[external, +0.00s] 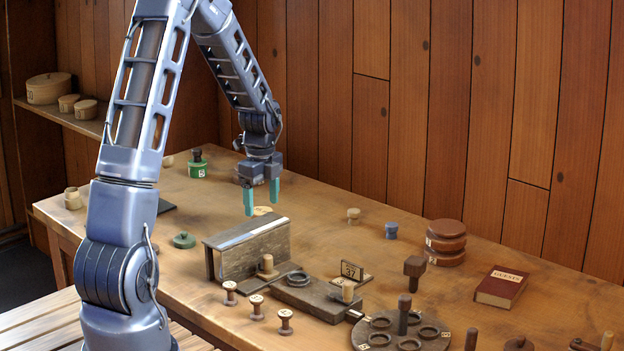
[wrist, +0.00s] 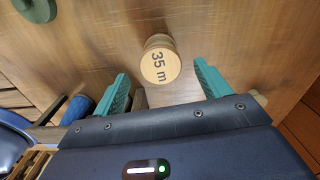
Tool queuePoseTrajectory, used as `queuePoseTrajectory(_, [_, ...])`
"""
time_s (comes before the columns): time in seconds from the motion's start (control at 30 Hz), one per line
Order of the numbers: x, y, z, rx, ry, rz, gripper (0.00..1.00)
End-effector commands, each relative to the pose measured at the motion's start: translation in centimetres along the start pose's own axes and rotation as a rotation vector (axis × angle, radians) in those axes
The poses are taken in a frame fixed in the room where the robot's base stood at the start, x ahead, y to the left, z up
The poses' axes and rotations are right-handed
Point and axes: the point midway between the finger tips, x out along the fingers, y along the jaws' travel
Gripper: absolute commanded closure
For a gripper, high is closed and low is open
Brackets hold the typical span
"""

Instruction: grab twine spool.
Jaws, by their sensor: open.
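A pale round wooden spool end marked "35 m" (wrist: 158,64) shows in the wrist view, between and a little beyond my fingertips; whether it carries twine cannot be seen. In the external view a pale disc (external: 262,210) at this place shows behind the slanted wooden block, its lower part hidden. My gripper (external: 261,205) points down over it, with teal fingers apart and nothing between them. In the wrist view my gripper (wrist: 162,75) has one finger to each side of the spool, not visibly touching it.
The slanted wooden block (external: 248,248) stands close in front. A green lid (external: 184,240) lies left of it. Table around the disc is mostly clear.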

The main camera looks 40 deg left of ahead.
Motion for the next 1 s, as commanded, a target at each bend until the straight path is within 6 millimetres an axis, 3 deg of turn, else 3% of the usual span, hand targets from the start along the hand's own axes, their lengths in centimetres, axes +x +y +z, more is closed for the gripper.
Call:
queuePoseTrajectory(0.4, [4.7,-0.1,0.1,0.001,0.000,0.002,0.24])
queuePoseTrajectory(0.67, [5.0,-0.1,0.2,0.000,0.000,0.000,0.24])
queuePoseTrajectory(0.9, [5.0,-0.1,0.1,0.000,0.000,0.000,0.70])
queuePoseTrajectory(1.0, [5.0,-0.1,0.1,0.000,0.000,0.000,0.74])
